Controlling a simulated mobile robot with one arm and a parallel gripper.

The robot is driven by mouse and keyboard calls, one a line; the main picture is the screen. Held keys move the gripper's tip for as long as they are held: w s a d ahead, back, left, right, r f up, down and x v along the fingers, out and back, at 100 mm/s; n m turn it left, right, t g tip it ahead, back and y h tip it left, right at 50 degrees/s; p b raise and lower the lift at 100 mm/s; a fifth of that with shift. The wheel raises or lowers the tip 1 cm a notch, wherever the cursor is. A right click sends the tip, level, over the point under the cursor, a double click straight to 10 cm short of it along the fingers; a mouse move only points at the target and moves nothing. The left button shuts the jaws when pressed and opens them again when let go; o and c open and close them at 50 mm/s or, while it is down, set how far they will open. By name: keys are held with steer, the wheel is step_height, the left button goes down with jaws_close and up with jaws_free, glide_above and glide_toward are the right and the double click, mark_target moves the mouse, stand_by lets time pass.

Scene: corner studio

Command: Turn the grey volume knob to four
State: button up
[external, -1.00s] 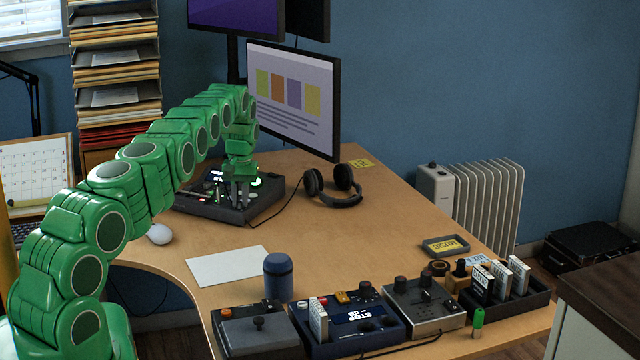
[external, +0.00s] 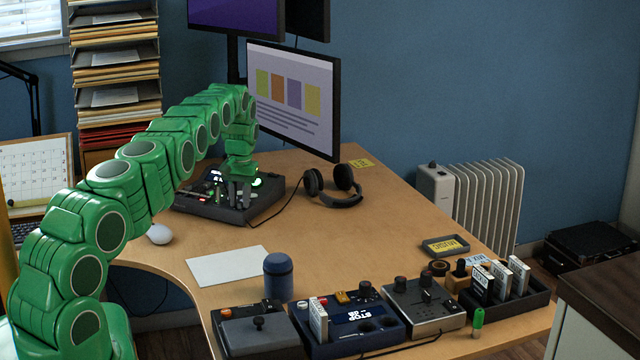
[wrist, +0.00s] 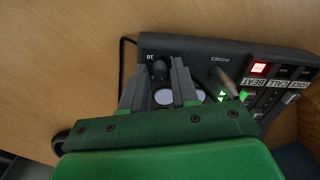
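The dark grey mixer box (external: 215,208) sits on the desk below the monitor; it also shows in the wrist view (wrist: 190,46). In the wrist view a dark round knob (wrist: 160,70) stands beside an upside-down "10" label. My gripper (wrist: 161,62) points down at the box with its fingers apart, one on each side of this knob. I cannot tell whether they touch it. The knob's pointer and the rest of its scale are not readable. In the external view my gripper (external: 238,203) stands low over the box, and its fingers hide the controls behind.
A lever-like control (wrist: 228,80), a lit red button (wrist: 259,68) and green lights are right of my fingers. Headphones (external: 335,185) lie right of the box, with a cable between. A white mouse (external: 159,234) and paper (external: 228,266) lie in front. Middle desk is clear.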

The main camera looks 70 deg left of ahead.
steer(key=r, duration=0.6)
steer(key=shift+w+r, duration=0.2)
steer(key=shift+r, duration=0.2)
steer(key=shift+d+r, duration=0.1)
steer(key=shift+r, duration=0.4)
